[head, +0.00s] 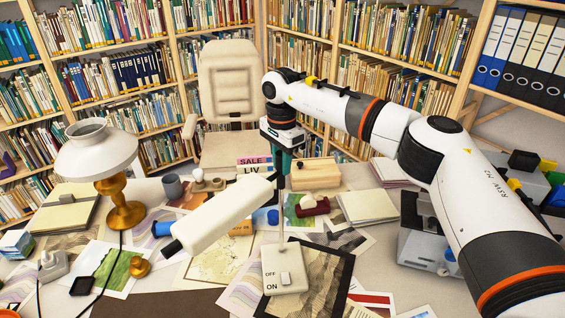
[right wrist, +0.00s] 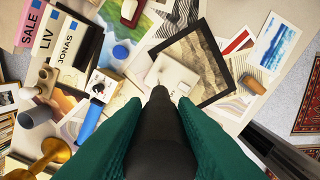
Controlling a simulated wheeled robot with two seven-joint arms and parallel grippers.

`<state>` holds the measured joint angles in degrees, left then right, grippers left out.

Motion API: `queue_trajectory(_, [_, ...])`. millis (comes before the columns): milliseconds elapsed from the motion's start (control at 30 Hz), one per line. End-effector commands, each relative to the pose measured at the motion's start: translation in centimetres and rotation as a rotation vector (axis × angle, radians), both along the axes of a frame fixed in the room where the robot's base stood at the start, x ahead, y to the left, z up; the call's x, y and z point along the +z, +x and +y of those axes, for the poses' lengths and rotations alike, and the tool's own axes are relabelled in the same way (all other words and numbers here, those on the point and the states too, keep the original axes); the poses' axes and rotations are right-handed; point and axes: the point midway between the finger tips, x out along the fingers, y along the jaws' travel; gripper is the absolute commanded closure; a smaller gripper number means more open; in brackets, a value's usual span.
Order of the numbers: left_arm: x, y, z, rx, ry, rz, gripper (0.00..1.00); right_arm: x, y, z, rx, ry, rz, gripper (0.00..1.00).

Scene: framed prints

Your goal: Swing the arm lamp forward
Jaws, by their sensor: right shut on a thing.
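The arm lamp stands on the desk. Its white base (head: 285,270), marked OFF and ON, sits at the front middle, and a thin pole (head: 281,222) rises from it. A long white lamp head (head: 222,214) with a dark end slants down to the left of the pole. My right gripper (head: 283,168) is above the base, its green fingers pointing down and shut at the top of the pole. In the right wrist view the fingers (right wrist: 160,100) close on a dark part of the arm lamp (right wrist: 160,130); the base (right wrist: 175,75) shows beyond. My left gripper is out of view.
A brass table lamp with a white shade (head: 97,150) stands at the left. Prints and papers cover the desk around the base, with a black-framed print (head: 325,282) beside it. A wooden box (head: 288,174), mugs and name signs stand behind. A chair (head: 230,80) and bookshelves are farther back.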

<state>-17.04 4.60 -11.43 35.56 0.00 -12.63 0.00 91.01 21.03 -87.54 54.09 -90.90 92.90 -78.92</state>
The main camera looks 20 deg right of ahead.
Motion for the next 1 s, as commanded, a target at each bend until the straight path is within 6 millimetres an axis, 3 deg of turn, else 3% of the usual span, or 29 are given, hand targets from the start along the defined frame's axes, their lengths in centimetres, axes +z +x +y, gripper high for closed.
queue_trajectory(600, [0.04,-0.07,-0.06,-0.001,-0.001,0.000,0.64,0.30,0.16,0.13,0.568,0.003,-0.005,1.00])
queue_trajectory(1000, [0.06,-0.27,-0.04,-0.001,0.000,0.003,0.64,0.33,0.19,0.16,0.795,0.002,-0.005,1.00])
